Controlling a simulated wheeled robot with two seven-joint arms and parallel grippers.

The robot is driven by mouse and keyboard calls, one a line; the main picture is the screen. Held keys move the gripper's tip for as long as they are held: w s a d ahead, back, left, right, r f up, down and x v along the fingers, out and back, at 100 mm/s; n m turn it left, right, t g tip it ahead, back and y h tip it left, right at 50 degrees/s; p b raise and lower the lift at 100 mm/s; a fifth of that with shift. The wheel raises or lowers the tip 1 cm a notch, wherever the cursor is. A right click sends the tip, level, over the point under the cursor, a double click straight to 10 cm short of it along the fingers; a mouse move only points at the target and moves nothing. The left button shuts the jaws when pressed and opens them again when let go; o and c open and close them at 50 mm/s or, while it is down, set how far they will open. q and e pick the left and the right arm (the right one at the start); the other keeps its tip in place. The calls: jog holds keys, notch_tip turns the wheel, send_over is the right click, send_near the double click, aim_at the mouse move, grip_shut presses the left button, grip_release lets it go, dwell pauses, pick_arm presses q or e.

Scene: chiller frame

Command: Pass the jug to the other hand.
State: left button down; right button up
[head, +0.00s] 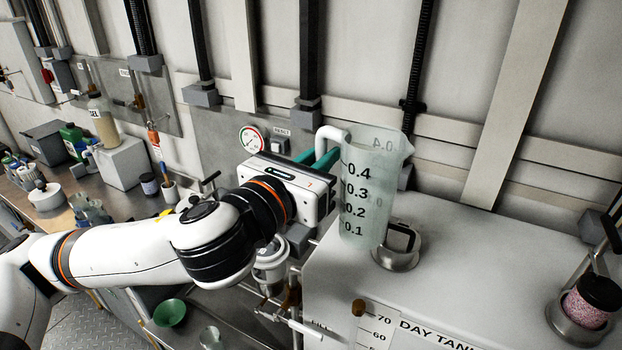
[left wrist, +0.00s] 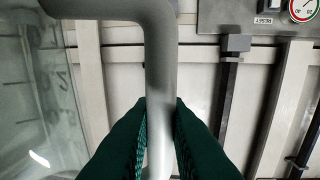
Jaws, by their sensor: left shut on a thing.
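The jug (head: 372,190) is a clear, pale green measuring jug with black scale marks from 0.1 to 0.4. It is held upright, in front of the wall and over the near left part of the white tank top in the head view. My left gripper (head: 322,158) has its green fingers shut on the jug's handle. In the left wrist view the fingers (left wrist: 160,125) close on both sides of the grey handle (left wrist: 158,60), and the jug's wall (left wrist: 35,100) shows at the left. My right gripper is in neither view.
A jar with a black lid (head: 592,300) stands at the far right. A gauge (head: 254,139) is on the wall. A green bowl (head: 169,313) lies lower left.

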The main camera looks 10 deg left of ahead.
pick_arm(q)
notch_tip(320, 180, up, 4)
jog(key=w+d+n+t+y, duration=0.1)
jog(key=w+d+n+y, duration=0.15)
jog(key=y, duration=0.25)
jog(key=a, duration=1)
jog(key=shift+n, duration=0.45)
jog(key=shift+s, duration=0.15)
